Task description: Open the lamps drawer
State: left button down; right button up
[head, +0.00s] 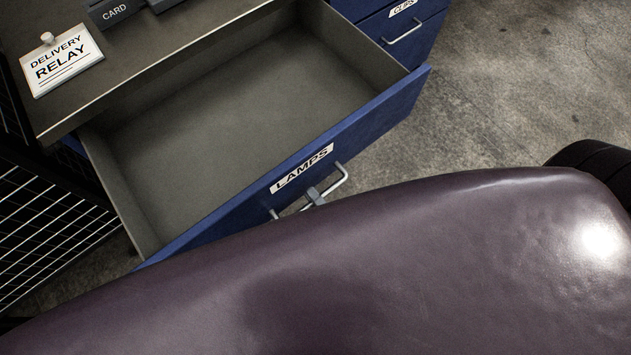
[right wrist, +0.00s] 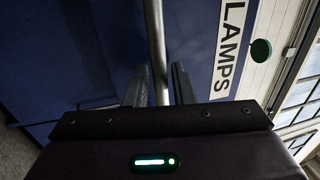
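The lamps drawer (head: 375,122) is blue with a white LAMPS label, and it stands pulled far out of the cabinet. Its grey inside is empty where it shows. Its metal bar handle (head: 340,180) is partly hidden by my right arm. In the right wrist view the handle (right wrist: 155,35) runs down between the two dark fingers of my right gripper (right wrist: 160,86), which close in on both sides of it. My left gripper is not in view.
A counter top (head: 150,55) above the drawer carries a DELIVERY RELAY sign (head: 62,62) and a dark CARD device (head: 115,12). A blue CLIPS drawer (head: 385,30) is at the top. A wire rack (head: 45,230) stands at left. Concrete floor (head: 520,90) is clear at right.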

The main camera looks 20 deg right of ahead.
jog(key=shift+o, duration=0.4)
jog(key=b+v, duration=0.1)
jog(key=v, duration=0.6)
jog(key=shift+s, duration=0.4)
jog(key=shift+d+f, duration=0.1)
jog(key=shift+d, duration=0.05)
